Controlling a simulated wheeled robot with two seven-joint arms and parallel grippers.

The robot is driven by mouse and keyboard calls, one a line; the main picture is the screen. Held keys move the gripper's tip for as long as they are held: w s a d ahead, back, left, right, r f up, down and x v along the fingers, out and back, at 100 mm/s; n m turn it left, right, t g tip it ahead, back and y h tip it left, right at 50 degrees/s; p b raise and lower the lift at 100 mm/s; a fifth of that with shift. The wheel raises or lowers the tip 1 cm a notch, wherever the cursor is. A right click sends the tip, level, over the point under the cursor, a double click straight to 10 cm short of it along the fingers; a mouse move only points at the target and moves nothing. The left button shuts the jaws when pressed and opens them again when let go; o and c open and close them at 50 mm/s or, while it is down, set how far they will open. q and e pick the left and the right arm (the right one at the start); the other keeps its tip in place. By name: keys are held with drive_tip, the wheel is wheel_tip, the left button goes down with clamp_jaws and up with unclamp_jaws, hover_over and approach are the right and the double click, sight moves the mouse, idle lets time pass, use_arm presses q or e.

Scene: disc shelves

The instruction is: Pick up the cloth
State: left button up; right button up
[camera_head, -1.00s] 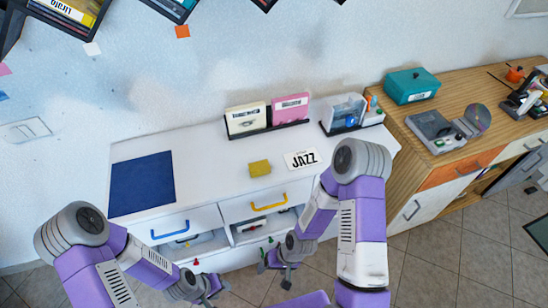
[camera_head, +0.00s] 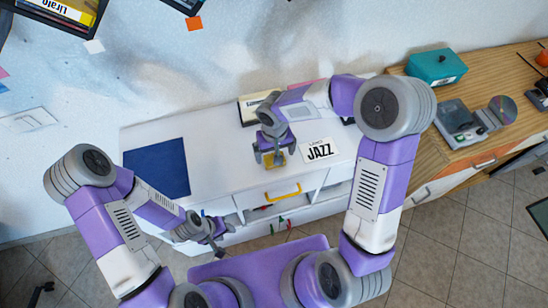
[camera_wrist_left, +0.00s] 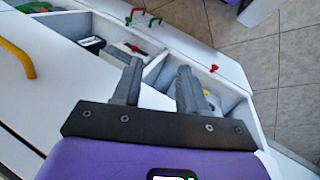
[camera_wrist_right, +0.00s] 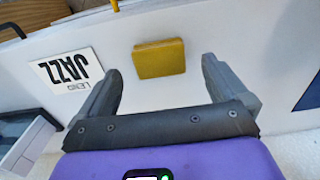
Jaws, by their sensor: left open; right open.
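The folded yellow cloth (camera_wrist_right: 159,59) lies flat on the white dresser top. In the right wrist view it is just beyond my open right gripper (camera_wrist_right: 160,75), roughly centred between the fingertips and not held. In the head view the right gripper (camera_head: 270,153) hangs over the cloth (camera_head: 273,162) and partly hides it. My left gripper (camera_head: 215,240) is open and empty in front of the dresser; the left wrist view shows its spread fingers (camera_wrist_left: 157,75) over open drawers.
A JAZZ card (camera_head: 320,151) lies right of the cloth and a dark blue square (camera_head: 157,168) to the left. A cassette rack (camera_head: 252,108) stands behind. The yellow drawer handle (camera_head: 283,192) is in front. The dresser top (camera_head: 222,150) between blue square and cloth is clear.

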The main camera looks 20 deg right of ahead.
drive_tip(key=f, duration=0.4)
drive_tip(key=shift+w+d+f+b, duration=0.1)
drive_tip(key=shift+w+f+b, duration=0.25)
drive_tip(key=shift+f, duration=0.05)
drive_tip(key=c, duration=1)
